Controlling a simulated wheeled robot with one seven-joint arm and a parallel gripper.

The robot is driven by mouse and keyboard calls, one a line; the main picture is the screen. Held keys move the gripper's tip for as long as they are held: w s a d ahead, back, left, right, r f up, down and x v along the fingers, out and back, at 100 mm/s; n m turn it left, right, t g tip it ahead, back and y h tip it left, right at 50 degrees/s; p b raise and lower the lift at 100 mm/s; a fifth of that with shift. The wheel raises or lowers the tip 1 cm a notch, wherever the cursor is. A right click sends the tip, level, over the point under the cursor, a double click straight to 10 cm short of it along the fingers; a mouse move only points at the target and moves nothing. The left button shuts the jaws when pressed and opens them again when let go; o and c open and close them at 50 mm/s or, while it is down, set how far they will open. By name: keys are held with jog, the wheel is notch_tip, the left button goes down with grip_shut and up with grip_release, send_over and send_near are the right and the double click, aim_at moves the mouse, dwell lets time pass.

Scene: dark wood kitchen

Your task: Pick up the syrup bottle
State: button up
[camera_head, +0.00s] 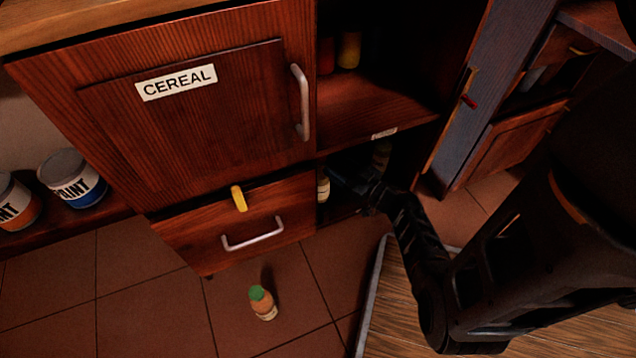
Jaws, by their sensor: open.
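No label that names the syrup bottle can be read. A small pale bottle (323,187) with a dark top stands in the dark lower opening of the cabinet, right of the drawer. My gripper (340,176) reaches into this opening, just right of the pale bottle. It is open, but its fingertips are dark and hard to make out. A dim bottle (381,154) stands deeper in, behind my arm and partly in shadow. A brown bottle with a green top (262,302) stands on the tiled floor in front of the drawer.
The cabinet door marked CEREAL (190,130) and the drawer (245,228) are left of the opening. Yellow (349,50) and red (326,55) containers stand on the upper shelf. An open grey door (480,95) is at right. Paint cans (73,178) stand at left.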

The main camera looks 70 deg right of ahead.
aim_at(325, 162)
jog(key=x, duration=0.1)
jog(key=b+x, duration=0.1)
jog(key=x, duration=0.1)
jog(key=b+x, duration=0.1)
jog(key=x, duration=0.1)
jog(key=shift+w+f, duration=0.15)
jog(key=shift+f, duration=0.15)
jog(key=shift+w+d+r, duration=0.1)
jog(key=shift+w+r, duration=0.05)
jog(key=shift+w, duration=0.3)
grip_shut()
